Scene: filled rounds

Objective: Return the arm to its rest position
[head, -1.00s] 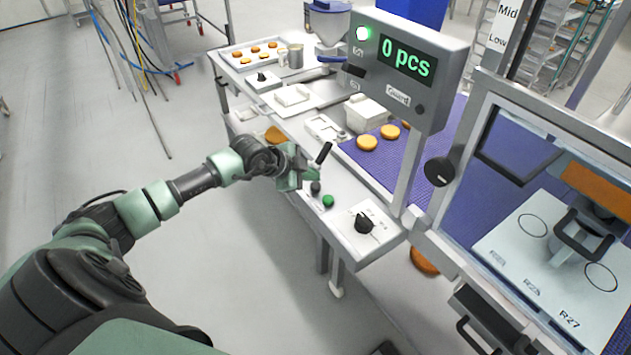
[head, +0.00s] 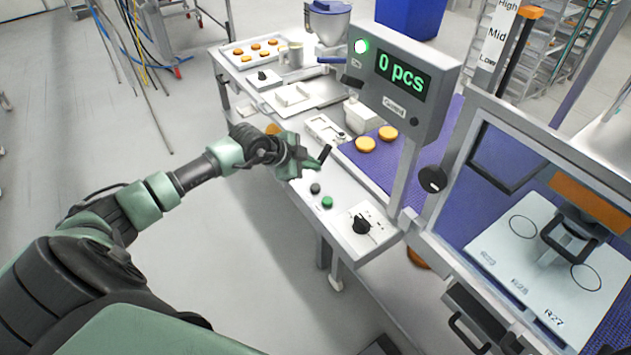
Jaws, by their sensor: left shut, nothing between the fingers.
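My left arm comes in from the lower left in the head view. My left gripper (head: 318,161) is at its end, above the white control panel (head: 309,178) on the near edge of the line. Its dark fingers are shut with nothing between them. A black button (head: 315,188) and a green button (head: 327,202) sit on the panel just below and to the right of the gripper. A gap between fingers and panel is hard to judge. My right gripper is not in view.
A counter display (head: 405,77) reading "0 pcs" stands over the purple belt (head: 372,171) with filled rounds (head: 366,145). A black knob (head: 361,224) is on the panel's near end. A framed machine (head: 535,240) stands at the right.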

